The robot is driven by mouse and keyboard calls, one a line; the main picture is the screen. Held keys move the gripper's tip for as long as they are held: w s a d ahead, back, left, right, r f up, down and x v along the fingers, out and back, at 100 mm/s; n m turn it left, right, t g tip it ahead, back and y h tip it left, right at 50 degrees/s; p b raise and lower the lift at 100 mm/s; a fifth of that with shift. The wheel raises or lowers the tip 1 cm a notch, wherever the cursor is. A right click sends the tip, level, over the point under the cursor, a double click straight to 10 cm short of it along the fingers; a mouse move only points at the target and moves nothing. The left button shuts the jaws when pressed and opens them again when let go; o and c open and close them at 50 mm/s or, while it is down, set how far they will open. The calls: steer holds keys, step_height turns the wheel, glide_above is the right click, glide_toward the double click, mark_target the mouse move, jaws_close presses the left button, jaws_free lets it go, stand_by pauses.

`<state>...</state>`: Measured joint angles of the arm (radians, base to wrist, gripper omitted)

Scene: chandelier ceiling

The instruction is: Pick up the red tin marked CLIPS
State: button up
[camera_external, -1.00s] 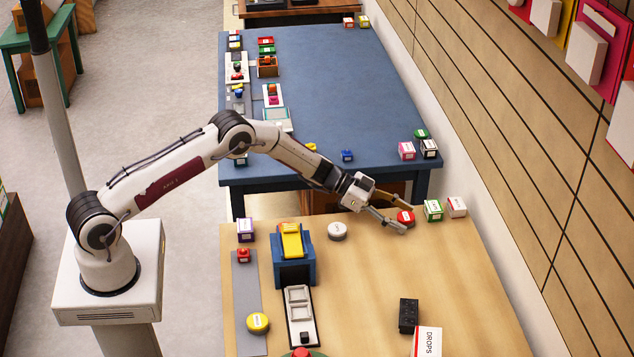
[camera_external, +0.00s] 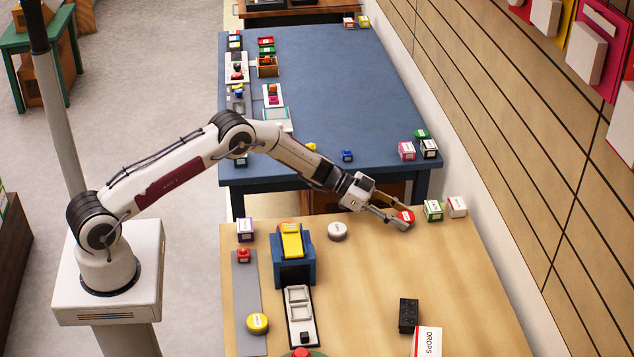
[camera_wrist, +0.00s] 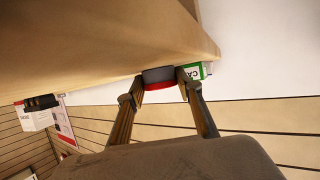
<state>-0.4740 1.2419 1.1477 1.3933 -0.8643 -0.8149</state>
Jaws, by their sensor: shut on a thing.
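The red tin (camera_external: 406,216) is a small round tin with a white label near the far right part of the wooden table. Its lettering is too small to read here. My gripper (camera_external: 405,222) has its fingers on either side of the tin and is shut on it. In the wrist view the tin (camera_wrist: 158,77) shows a dark and a red band between the fingertips of my gripper (camera_wrist: 158,84). The tin appears to be at the table surface; I cannot tell whether it is raised.
A green and white box (camera_external: 433,211) stands close to the right of the tin, with a white and red box (camera_external: 457,207) beyond it. A grey round tin (camera_external: 337,231) stands to the left. The table's middle (camera_external: 350,285) is clear.

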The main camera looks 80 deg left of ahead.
mark_target(401, 215)
steer(key=shift+r, duration=0.15)
steer(key=shift+r, duration=4.85)
